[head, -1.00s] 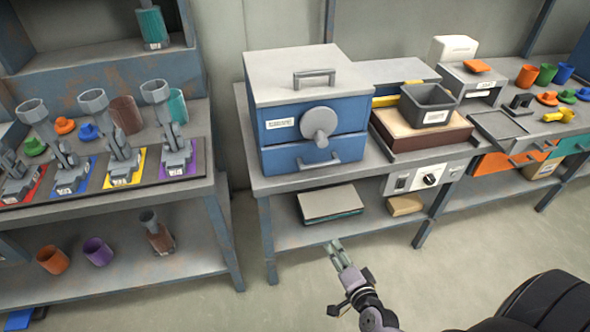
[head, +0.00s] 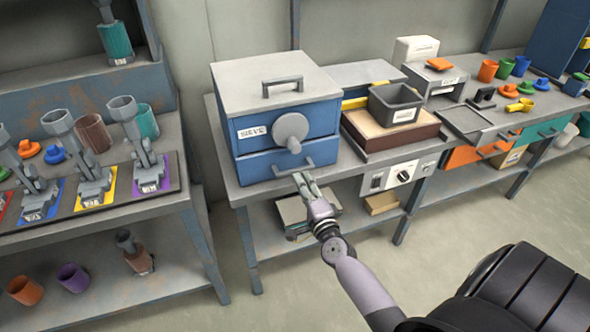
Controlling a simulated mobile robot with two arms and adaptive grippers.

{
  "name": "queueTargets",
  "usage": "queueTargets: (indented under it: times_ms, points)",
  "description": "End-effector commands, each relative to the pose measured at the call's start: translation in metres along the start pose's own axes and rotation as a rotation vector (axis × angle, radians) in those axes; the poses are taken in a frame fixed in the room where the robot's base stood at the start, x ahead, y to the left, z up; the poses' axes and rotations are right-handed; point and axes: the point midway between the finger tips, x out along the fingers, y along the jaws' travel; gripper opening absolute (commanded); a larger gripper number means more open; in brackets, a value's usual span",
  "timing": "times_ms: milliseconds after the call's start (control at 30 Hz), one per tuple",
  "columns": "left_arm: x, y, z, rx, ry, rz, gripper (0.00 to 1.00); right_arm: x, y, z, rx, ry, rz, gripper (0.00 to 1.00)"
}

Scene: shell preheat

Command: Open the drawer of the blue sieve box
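The blue sieve box (head: 283,120) stands on the grey bench, with a grey lid, a lid handle (head: 282,86), a round grey knob (head: 291,131) and a "SIEVE" label. Its lower blue drawer (head: 259,167) looks shut and carries a grey bar handle (head: 296,170). My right gripper (head: 303,177) is just below and in front of this handle, its two fingers pointing up at it. The fingers look apart and empty; I cannot tell whether they touch the handle. My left gripper is not in view.
A dark grey bin (head: 396,103) sits on a brown box (head: 386,137) right of the sieve box. A control panel with a knob (head: 403,177) is on the bench front. A rack of tools on coloured pads (head: 94,193) stands left. Floor in front is free.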

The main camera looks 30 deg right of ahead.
Motion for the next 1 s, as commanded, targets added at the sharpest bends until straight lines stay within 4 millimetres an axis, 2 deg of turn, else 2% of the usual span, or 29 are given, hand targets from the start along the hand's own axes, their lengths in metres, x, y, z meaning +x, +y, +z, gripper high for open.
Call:
queueTargets:
  times_ms: [33, 200, 400, 767, 1000]
  points:
    - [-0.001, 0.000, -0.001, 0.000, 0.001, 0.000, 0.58, 0.012, -0.002, 0.000, 0.001, 0.000, -0.002, 0.32]
    - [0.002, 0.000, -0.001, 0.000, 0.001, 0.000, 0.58, 0.042, 0.000, 0.000, -0.001, 0.000, -0.001, 0.32]
    - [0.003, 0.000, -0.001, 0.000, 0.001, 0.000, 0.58, 0.061, 0.001, 0.001, 0.000, -0.001, 0.000, 0.32]
    - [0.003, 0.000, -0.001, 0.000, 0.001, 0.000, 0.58, 0.065, 0.000, 0.000, 0.000, -0.001, 0.001, 0.32]
    - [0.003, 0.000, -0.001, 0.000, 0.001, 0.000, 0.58, 0.065, 0.000, 0.000, 0.000, -0.001, 0.001, 0.16]
